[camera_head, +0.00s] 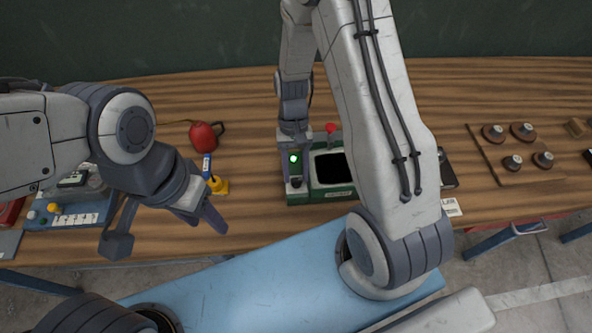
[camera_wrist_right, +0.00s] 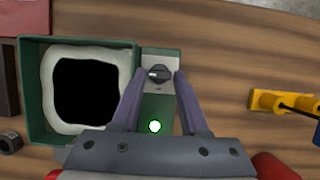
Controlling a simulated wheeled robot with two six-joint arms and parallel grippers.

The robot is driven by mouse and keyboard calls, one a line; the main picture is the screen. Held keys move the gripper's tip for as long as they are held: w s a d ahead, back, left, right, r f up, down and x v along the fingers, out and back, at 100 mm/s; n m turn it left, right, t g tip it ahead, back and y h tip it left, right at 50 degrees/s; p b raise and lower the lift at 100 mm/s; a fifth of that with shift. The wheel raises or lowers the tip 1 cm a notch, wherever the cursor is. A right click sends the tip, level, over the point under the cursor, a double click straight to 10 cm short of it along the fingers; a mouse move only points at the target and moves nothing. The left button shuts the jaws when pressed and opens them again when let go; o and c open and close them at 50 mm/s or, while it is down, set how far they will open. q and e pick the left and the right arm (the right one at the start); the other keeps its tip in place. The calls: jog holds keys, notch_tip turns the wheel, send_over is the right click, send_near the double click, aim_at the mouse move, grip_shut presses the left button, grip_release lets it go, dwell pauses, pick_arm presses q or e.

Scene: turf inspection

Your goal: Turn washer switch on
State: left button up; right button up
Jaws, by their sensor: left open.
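The washer is a green box (camera_head: 308,196) with a dark opening, on the wooden table in front of me; the wrist view shows its green rim (camera_wrist_right: 128,50). The lamp also glows in the head view (camera_head: 294,158). My right gripper (camera_wrist_right: 160,75) is open above the panel, one finger on each side of the knob, with visible gaps. Whether the fingers touch the panel is unclear. My left gripper (camera_head: 165,230) is open and empty near the table's front edge.
A yellow stand with a blue-handled tool (camera_head: 216,183) and a red rounded object (camera_head: 203,136) stand left of the washer. A blue box with buttons (camera_head: 72,216) lies further left.

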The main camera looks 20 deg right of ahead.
jog(key=shift+o, duration=0.9)
jog(key=shift+r, duration=0.15)
jog(key=shift+w+r+p, duration=0.1)
jog(key=shift+r+p, duration=0.1)
jog(key=shift+p, duration=0.15)
jog(key=p+v, duration=0.6)
jog(key=v, duration=0.1)
jog(key=shift+w+r, duration=0.1)
jog(key=shift+w, duration=0.05)
